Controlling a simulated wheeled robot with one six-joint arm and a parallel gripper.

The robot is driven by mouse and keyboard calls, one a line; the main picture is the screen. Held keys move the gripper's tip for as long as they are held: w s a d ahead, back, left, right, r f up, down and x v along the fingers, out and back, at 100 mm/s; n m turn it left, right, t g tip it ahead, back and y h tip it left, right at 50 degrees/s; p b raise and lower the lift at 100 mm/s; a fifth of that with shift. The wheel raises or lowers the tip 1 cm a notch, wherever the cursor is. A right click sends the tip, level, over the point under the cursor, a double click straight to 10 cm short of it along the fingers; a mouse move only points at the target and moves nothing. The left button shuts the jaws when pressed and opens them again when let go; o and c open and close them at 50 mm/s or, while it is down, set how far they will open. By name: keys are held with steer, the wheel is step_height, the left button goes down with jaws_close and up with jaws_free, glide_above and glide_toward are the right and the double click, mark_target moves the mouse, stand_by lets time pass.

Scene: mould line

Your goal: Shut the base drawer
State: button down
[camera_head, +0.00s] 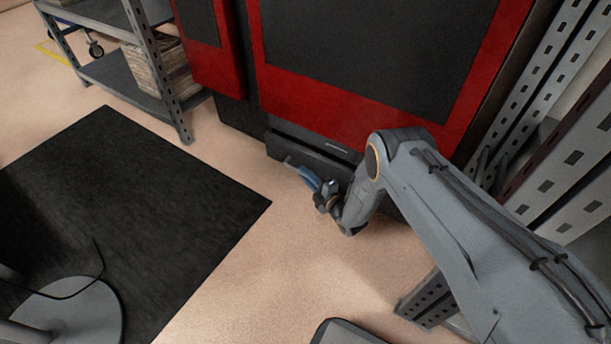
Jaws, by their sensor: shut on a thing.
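The base drawer (312,155) is a dark grey drawer low in the foot of the red and black machine (350,118). It looks pulled out a little from the base. My gripper (292,164) is low in front of the drawer, shut on what looks like its handle. The handle itself is mostly hidden by the blue-grey fingers. My arm comes in from the lower right and hides the right part of the drawer front.
A grey metal rack (165,85) with a stack of boards stands at the back left. A black mat (130,195) lies on the floor at left, with a round grey stand base (70,310) on it. Perforated metal uprights (545,75) are close at right. The floor before the drawer is clear.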

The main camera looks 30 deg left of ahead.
mark_target(313, 168)
steer(key=w+b, duration=0.1)
steer(key=w, duration=0.3)
steer(key=shift+d+b, duration=0.15)
steer(key=shift+b, duration=0.15)
steer(key=shift+w, duration=0.2)
steer(key=c, duration=1.8)
jaws_free()
steer(key=shift+d, duration=0.1)
steer(key=p+v, duration=0.3)
steer(key=v, duration=0.4)
steer(key=shift+s+d+p, duration=0.2)
steer(key=shift+d+p, duration=0.1)
